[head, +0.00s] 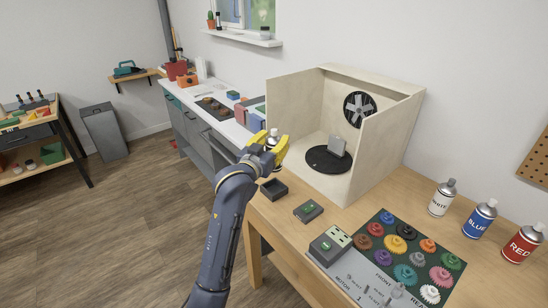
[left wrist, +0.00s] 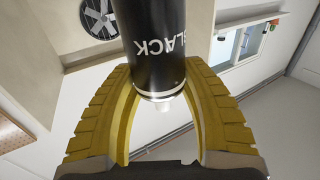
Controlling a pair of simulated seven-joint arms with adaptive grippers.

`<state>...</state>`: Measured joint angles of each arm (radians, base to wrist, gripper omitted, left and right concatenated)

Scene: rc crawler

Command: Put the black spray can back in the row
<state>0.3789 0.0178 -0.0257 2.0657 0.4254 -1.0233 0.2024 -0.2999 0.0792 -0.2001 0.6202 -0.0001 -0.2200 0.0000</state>
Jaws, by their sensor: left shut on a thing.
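My left gripper (head: 268,146) has yellow fingers and is shut on the black spray can (head: 272,141) near the left edge of the wooden table, in front of the booth. Fingers hide much of the can in the head view. In the left wrist view the black spray can (left wrist: 152,45), lettered BLACK, sits between the yellow fingers (left wrist: 157,75). The row at the table's right has a white can (head: 441,200), a blue can (head: 480,219) and a red can (head: 522,244), all upright. My right gripper is not in view.
An open wooden spray booth (head: 384,147) with a fan (head: 360,107) and a black turntable (head: 325,160) stands at the table's back. A gear mat (head: 378,219), a control panel (head: 365,280) and small dark boxes (head: 308,211) lie in front. Bare table (head: 400,190) lies left of the white can.

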